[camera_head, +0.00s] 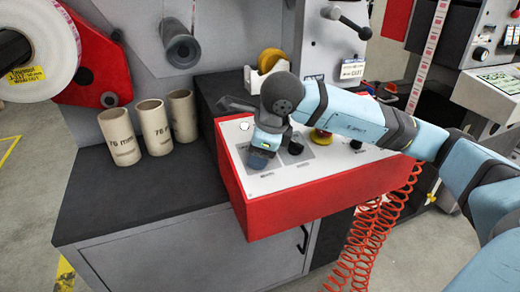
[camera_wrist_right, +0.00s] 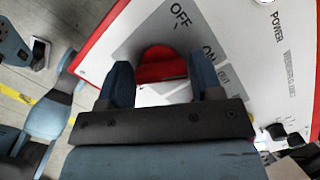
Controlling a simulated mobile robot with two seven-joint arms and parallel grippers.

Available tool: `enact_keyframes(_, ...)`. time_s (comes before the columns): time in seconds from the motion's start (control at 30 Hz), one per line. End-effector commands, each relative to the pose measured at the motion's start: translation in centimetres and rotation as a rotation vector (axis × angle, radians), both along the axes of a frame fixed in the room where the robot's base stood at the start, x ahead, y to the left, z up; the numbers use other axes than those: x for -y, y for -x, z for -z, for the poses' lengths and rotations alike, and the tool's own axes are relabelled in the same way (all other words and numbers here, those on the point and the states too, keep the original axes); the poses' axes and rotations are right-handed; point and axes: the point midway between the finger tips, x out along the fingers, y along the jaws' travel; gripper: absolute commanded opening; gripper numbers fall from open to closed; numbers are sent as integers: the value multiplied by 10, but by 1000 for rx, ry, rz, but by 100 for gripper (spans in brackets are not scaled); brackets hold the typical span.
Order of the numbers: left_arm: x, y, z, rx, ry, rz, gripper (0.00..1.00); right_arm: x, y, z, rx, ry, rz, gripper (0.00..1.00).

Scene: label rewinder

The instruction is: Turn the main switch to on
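The main switch is a red knob (camera_wrist_right: 162,62) on a grey plate of the white control panel (camera_wrist_right: 250,50), with OFF and ON printed beside it in the right wrist view. My right gripper (camera_wrist_right: 161,72) points down at the panel, with one finger on each side of the knob. The fingers are apart, with gaps visible beside the knob; I cannot make out contact. In the head view my right gripper (camera_head: 262,155) covers the switch at the panel's left part. My left gripper is not in view.
The red control box (camera_head: 300,200) also bears dark knobs (camera_head: 295,147) and a red-and-yellow button (camera_head: 320,137). Several cardboard cores (camera_head: 155,126) stand on the dark worktop (camera_head: 150,185) to the left. A coiled red hose (camera_head: 370,235) hangs below the box. A tape dispenser (camera_head: 268,68) stands behind.

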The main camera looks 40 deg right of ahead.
Motion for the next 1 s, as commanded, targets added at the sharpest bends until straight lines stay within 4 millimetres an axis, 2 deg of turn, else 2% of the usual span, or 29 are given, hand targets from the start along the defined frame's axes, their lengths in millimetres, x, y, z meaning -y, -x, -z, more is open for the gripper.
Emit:
enact_keyframes(0.03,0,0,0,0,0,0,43,0,0,0,0,0,0,71)
enact_keyframes(0.07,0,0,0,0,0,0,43,0,0,0,0,0,0,78)
enact_keyframes(0.1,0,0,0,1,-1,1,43,0,0,0,0,0,0,81)
enact_keyframes(0.33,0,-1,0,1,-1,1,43,0,0,0,0,0,-1,81)
enact_keyframes(0.47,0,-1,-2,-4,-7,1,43,0,2,-9,1,1,-2,81)
enact_keyframes(0.63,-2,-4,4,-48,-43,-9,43,2,13,-38,4,0,-1,81)
enact_keyframes(0.73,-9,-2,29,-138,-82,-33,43,2,21,-61,4,2,-2,81)
enact_keyframes(1.0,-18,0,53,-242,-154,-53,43,4,41,-111,2,0,-2,81)
